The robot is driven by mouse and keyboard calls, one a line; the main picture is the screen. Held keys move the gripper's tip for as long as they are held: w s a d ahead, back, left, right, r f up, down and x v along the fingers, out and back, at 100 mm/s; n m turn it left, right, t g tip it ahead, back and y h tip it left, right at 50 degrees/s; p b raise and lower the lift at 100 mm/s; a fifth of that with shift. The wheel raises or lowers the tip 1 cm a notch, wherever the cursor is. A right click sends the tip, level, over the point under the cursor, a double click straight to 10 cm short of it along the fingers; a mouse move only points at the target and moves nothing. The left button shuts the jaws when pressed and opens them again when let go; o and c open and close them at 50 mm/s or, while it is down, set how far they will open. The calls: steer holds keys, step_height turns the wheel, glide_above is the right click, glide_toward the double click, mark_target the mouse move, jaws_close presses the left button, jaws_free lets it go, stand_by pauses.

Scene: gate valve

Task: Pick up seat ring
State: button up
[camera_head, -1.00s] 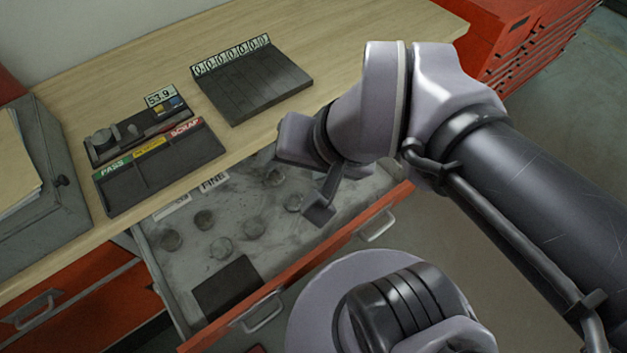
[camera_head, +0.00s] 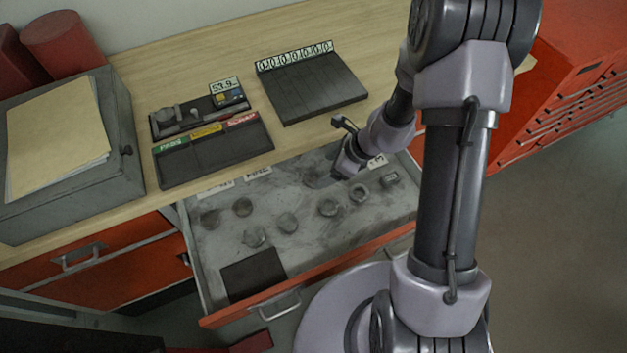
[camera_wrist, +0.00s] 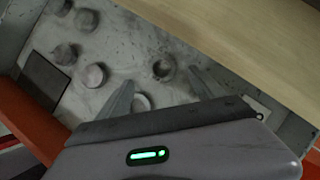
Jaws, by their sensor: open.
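Several round grey metal pieces lie in the open drawer. In the wrist view, one with a dark centre, like a ring (camera_wrist: 164,68), sits just beyond my fingertips. Another round piece (camera_wrist: 141,103) lies nearer, between the fingers and partly hidden by my gripper's body. I cannot tell for sure which piece is the seat ring. My gripper (camera_wrist: 162,76) is open and empty, its two fingers apart above the drawer floor. In the head view my gripper (camera_head: 345,170) is over the back right of the drawer, with round pieces (camera_head: 328,206) and (camera_head: 359,193) close in front.
The drawer (camera_head: 290,300) has a red front and a dark mat (camera_head: 250,275). The wooden bench top (camera_head: 185,85) overhangs its back. On the bench are a PASS/SCRAP tray (camera_head: 212,158), a gauge display (camera_head: 225,88), a slotted dark tray (camera_head: 312,90) and a grey box (camera_head: 115,150).

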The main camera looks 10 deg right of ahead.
mark_target(315, 178)
steer(key=shift+x, duration=0.9)
steer(key=b+x, duration=0.1)
steer(key=x, duration=0.2)
steer(key=b+x, duration=0.1)
steer(key=shift+d+f+b, duration=0.3)
steer(key=shift+f, duration=0.2)
steer(key=shift+w+a+f, duration=0.1)
steer(key=shift+f, duration=0.05)
steer(key=shift+c, duration=0.6)
steer(key=c, duration=1.5)
steer(key=shift+r, duration=0.2)
steer(key=shift+c, duration=0.2)
